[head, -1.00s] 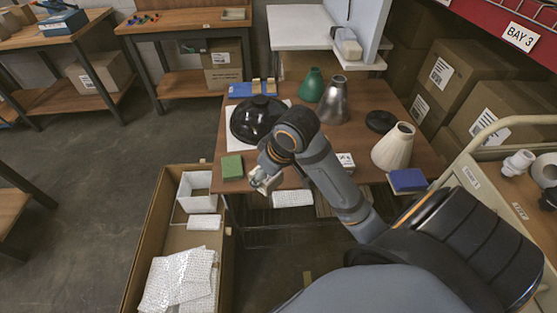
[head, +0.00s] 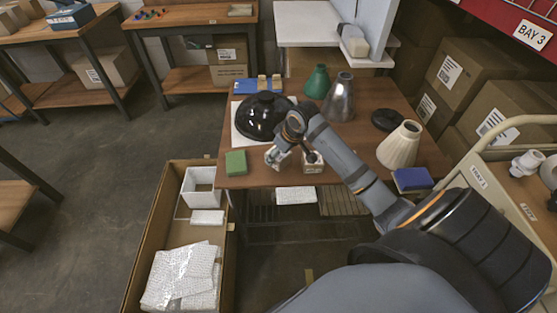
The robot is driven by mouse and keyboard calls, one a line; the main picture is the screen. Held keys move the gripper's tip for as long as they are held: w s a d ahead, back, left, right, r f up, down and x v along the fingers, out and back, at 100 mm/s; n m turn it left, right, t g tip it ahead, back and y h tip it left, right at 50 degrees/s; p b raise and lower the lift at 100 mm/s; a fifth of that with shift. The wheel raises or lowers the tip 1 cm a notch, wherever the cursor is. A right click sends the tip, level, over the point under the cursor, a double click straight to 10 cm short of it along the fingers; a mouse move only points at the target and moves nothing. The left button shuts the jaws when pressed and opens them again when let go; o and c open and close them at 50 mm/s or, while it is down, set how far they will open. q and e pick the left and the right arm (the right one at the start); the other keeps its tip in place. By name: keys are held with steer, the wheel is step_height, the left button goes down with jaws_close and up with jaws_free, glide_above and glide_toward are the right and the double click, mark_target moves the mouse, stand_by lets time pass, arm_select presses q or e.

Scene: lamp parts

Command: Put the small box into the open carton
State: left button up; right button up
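The small box (head: 313,166) is white and stands near the front edge of the wooden table, partly covered by my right arm and hand. My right gripper (head: 284,158) hangs over the table's front edge, just left of the box. Its fingers look spread, and I see nothing held between them; whether it touches the box cannot be told. The open carton (head: 151,232) is a long brown box on the floor, left of the table. It holds a white open-topped box, a small white packet and crumpled bubble wrap. My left gripper is out of view.
A black dome shade (head: 262,116), a green block (head: 236,163), a green cone (head: 317,81), a metal cone (head: 340,98), a cream shade (head: 400,146) and a blue box (head: 412,179) stand on the table. A cart (head: 480,180) is at right. Floor left of the carton is clear.

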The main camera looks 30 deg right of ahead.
mark_target(278, 160)
steer(key=shift+f, duration=1.55)
steer(key=shift+f, duration=0.1)
steer(key=o, duration=1.2)
steer(key=p+v, duration=0.2)
steer(key=v, duration=1)
steer(key=shift+a, duration=0.1)
